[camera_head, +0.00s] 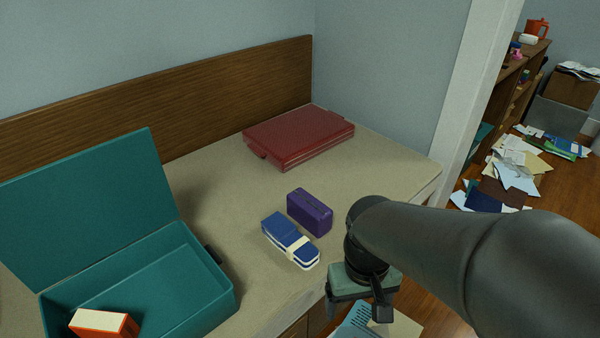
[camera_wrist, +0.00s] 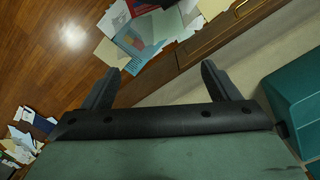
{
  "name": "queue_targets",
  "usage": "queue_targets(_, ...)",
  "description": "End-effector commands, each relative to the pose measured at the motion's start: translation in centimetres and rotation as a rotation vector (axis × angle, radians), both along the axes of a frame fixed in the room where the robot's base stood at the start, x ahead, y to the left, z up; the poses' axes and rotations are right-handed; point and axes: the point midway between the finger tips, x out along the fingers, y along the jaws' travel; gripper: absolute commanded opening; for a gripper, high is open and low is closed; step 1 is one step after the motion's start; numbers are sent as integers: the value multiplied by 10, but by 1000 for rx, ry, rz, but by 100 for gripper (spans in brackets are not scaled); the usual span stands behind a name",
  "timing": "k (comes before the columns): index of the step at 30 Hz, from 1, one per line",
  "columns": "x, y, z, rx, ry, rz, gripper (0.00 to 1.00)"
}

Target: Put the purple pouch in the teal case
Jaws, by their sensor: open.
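The purple pouch (camera_head: 310,212) stands on the beige counter, right of centre in the head view, with a blue and white bundle close beside it. The teal case (camera_head: 226,300) stands open at the left, its lid raised at the back. An orange and white box (camera_head: 104,324) lies inside it at the near left. My gripper (camera_head: 360,300) is off the counter's front edge, right of the pouch and apart from it. In the wrist view my gripper (camera_wrist: 158,80) has its two fingers spread with nothing between them. The teal case (camera_wrist: 295,105) shows there at the right edge; the pouch does not show.
The blue and white bundle (camera_head: 290,241) lies between the pouch and the front edge. A shut red case (camera_head: 298,137) lies at the back of the counter (camera_head: 215,190). Papers (camera_wrist: 140,35) litter the wooden floor. Free counter lies between the teal and red cases.

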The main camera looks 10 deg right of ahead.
Motion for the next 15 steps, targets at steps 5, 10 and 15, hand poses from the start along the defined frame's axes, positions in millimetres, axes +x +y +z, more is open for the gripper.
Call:
queue_targets(5,18,0,13,-13,2,30,82)
queue_targets(10,102,3,53,-53,11,175,82)
queue_targets(15,213,15,78,-55,12,372,82)
